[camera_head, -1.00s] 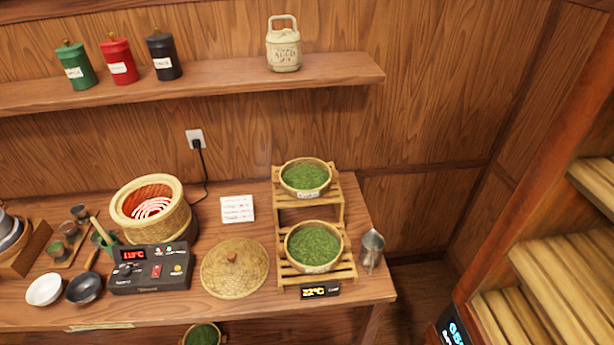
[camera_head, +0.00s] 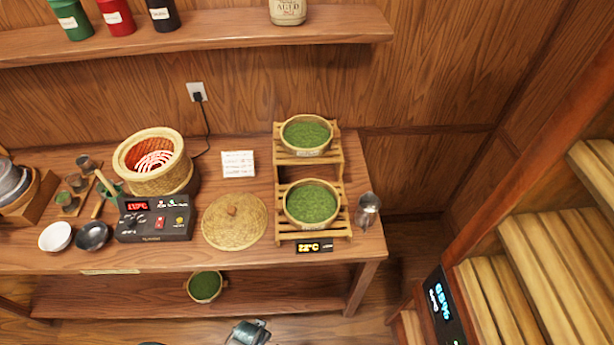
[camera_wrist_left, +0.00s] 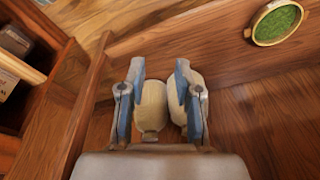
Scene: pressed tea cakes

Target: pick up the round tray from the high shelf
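A round woven tray of green tea leaves (camera_head: 306,135) sits on the upper tier of a slatted two-tier wooden stand (camera_head: 336,174). A similar tray (camera_head: 312,204) sits on the lower tier. Another round green tray (camera_head: 204,287) is on the shelf under the table, and a round green tray (camera_wrist_left: 277,22) shows at the upper right of the left wrist view. My left gripper (camera_wrist_left: 160,70) is open, with blue-padded fingers apart and none of the trays between them. A small grey-teal piece at the head view's bottom edge looks like gripper hardware, its side unclear. No right gripper can be made out.
On the table (camera_head: 366,250) are a glowing woven heater (camera_head: 155,165), a control box (camera_head: 155,222), a woven lid (camera_head: 233,222) and a metal pitcher (camera_head: 367,210). A wall shelf (camera_head: 200,38) holds canisters. A wooden slatted rack (camera_head: 545,270) stands at the right.

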